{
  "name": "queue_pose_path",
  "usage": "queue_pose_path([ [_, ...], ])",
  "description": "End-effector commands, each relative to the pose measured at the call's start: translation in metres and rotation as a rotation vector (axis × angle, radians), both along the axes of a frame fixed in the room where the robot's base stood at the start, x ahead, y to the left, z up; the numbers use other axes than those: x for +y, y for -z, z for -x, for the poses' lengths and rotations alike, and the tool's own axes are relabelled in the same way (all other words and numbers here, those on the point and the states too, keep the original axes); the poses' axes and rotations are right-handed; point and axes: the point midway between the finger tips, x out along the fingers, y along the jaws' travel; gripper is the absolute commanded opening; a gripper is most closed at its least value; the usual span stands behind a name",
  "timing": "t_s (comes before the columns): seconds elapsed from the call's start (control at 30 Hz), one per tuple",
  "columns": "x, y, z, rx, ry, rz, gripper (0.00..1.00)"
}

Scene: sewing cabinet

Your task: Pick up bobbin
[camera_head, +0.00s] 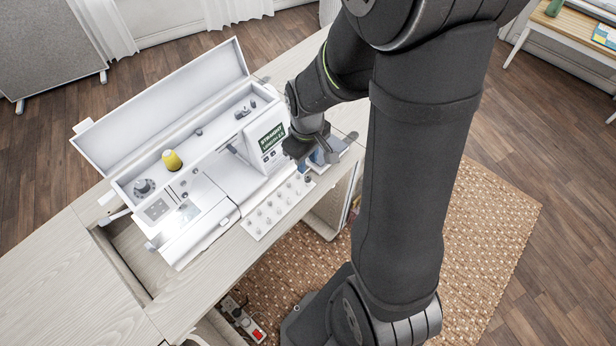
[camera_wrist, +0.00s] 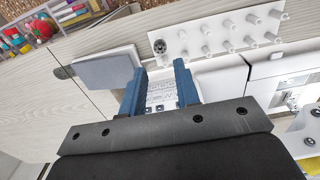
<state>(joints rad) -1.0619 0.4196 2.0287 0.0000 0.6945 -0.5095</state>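A white peg board (camera_head: 264,220) lies on the table in front of the sewing machine, with several pegs. A small dark bobbin (camera_head: 308,179) appears to sit on the peg at its right end. In the wrist view a dark, round bobbin (camera_wrist: 159,46) shows at the near left corner of the board (camera_wrist: 183,52). My gripper (camera_wrist: 160,72) is open, its two blue fingers apart, with a printed white surface visible between them. No bobbin shows between the fingers. In the head view my gripper (camera_head: 318,156) is just above the board's right end, partly hidden by my arm.
The white sewing machine (camera_head: 240,178) stands left of my gripper, its lid (camera_head: 160,105) open and a yellow spool (camera_head: 172,161) on top. A grey block (camera_wrist: 106,68) lies beside my left finger in the wrist view. Bare tabletop (camera_head: 75,285) extends at the left front.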

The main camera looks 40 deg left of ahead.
Motion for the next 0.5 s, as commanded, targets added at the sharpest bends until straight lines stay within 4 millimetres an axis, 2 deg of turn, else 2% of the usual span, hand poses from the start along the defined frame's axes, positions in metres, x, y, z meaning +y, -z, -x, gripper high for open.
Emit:
queue_pose_path([
  [0.27, -0.001, 0.018, 0.000, 0.001, 0.000, 0.001, 0.29],
  [0.5, -0.004, 0.049, 0.001, 0.001, 0.000, 0.002, 0.29],
])
